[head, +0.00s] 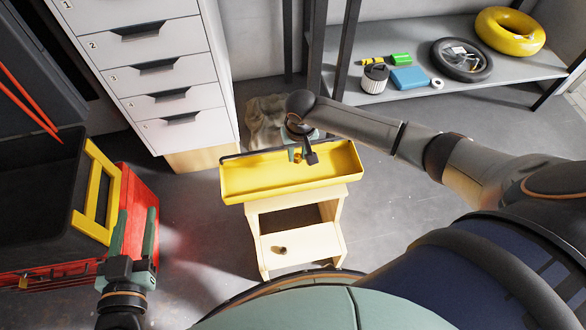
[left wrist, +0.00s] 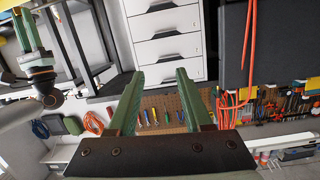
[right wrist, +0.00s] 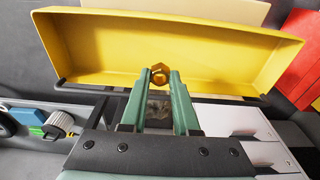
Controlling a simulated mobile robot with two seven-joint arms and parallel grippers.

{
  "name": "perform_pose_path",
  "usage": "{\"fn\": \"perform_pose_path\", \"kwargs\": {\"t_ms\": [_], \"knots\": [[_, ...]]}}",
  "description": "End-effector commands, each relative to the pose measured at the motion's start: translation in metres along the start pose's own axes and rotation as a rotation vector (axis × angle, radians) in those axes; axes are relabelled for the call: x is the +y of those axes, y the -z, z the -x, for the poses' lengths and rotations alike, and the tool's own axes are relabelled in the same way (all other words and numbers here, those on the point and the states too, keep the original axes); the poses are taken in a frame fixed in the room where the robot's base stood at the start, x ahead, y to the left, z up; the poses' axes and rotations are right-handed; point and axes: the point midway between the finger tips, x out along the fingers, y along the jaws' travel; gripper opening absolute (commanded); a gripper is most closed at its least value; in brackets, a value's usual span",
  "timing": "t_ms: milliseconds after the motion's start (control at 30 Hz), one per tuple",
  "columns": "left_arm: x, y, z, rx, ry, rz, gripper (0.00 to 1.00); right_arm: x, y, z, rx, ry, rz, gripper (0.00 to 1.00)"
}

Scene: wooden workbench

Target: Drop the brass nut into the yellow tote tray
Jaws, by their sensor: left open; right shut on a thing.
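The brass nut (right wrist: 160,73) is held between the fingertips of my right gripper (right wrist: 160,76) in the right wrist view. In the head view my right gripper (head: 303,156) is over the yellow tote tray (head: 245,182), with its fingers pointing down. The long, shallow tray also fills the top of the right wrist view (right wrist: 95,60), and its visible floor is empty. I cannot tell the exact gap between nut and tray floor. My left gripper (head: 136,238) is open and empty, beside the red box at the left; its spread fingers show in the left wrist view (left wrist: 160,95).
A red toolbox (head: 140,200) and black bin (head: 40,190) stand left. White drawers (head: 160,75) stand behind; a grey shelf (head: 440,95) is at right.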

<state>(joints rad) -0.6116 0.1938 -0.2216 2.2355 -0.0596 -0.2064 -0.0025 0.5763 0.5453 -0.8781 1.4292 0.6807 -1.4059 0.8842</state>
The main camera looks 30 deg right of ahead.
Motion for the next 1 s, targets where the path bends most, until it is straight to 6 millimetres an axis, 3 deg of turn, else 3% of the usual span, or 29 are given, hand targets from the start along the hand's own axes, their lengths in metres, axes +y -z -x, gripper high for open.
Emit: {"fn": "perform_pose_path", "kwargs": {"t_ms": [67, 100, 400, 767, 1000], "knots": [[0.0, 0.0, 0.0, 0.0, 0.0, 0.0, 0.5, 0.0, 0.0, 0.0, 0.001, 0.0, 0.0, 0.0], [0.0, 0.0, 0.0, 0.0, 0.0, 0.0, 0.5, 0.0, 0.0, 0.0, 0.001, 0.0, 0.0, 0.32], [0.0, 0.0, 0.0, -0.001, 0.0, 0.0, 0.5, 0.0, 0.0, 0.0, 0.0, 0.0, 0.0, 0.64], [0.0, -0.001, 0.0, -0.013, -0.001, 0.004, 0.5, 0.0, 0.0, 0.004, 0.0, 0.0, 0.0, 0.64], [0.011, -0.054, 0.01, -0.219, -0.015, 0.065, 0.5, 0.0, 0.001, 0.025, 0.001, 0.0, 0.0, 0.64]]}}
